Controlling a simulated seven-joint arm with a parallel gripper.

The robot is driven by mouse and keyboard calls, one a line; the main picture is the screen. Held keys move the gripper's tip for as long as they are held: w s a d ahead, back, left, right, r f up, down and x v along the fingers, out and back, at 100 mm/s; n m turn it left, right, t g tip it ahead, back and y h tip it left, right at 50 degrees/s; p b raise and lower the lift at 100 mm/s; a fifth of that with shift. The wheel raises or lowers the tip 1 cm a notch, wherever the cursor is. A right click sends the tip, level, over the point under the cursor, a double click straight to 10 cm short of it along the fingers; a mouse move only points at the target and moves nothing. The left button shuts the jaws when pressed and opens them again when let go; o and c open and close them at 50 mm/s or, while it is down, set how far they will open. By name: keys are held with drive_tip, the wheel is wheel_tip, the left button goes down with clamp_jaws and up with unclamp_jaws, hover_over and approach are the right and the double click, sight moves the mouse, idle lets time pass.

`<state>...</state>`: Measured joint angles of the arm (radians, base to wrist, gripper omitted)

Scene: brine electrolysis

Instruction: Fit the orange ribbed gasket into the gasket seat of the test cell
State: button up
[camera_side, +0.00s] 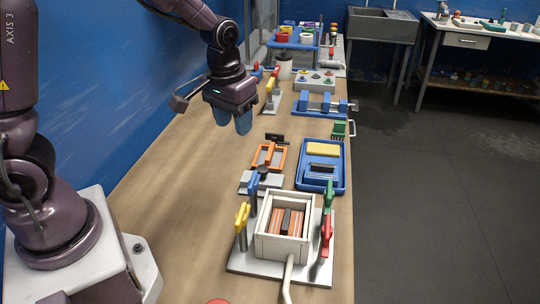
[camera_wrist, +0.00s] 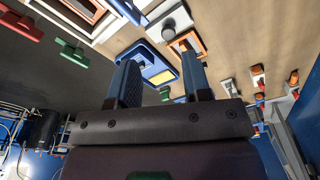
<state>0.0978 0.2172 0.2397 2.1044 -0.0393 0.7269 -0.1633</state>
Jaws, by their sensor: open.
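An orange square frame (camera_side: 281,157), which looks like the gasket, lies flat on the bench in the middle of the side view. Its ribs are too small to make out. It also shows beyond my fingertips in the wrist view (camera_wrist: 201,43). A white open-topped box (camera_side: 262,243), probably the test cell, stands on a grey plate nearer the side camera. Orange-brown strips and a dark bar (camera_side: 285,221) are inside it. I cannot make out the gasket seat. My gripper (camera_side: 236,128) is open and empty, its blue fingers (camera_wrist: 160,62) raised above the bench, left of the orange frame.
A blue tray (camera_side: 342,177) with a yellow block is right of the frame. A grey block with a dark knob (camera_side: 262,171) lies between frame and box. Yellow (camera_side: 242,218), blue, green and red (camera_side: 326,232) upright handles surround the box. The left bench is clear.

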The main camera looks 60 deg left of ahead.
drive_tip(key=w+a+f+n+y, duration=0.25)
drive_tip(key=w+a+f, duration=0.35)
drive_tip(key=w+f, duration=0.3)
drive_tip(key=n+t, duration=0.2)
drive_tip(key=n, duration=0.1)
approach(270, 151)
drive_tip(key=x, duration=0.4)
drive_tip(key=shift+w, duration=0.25)
drive_tip(key=shift+x, duration=2.55)
drive_tip(key=shift+s+a+f, duration=0.1)
drive_tip(key=shift+s+f, duration=0.1)
drive_tip(key=shift+f, duration=0.05)
drive_tip(key=shift+c, duration=0.4)
clamp_jaws()
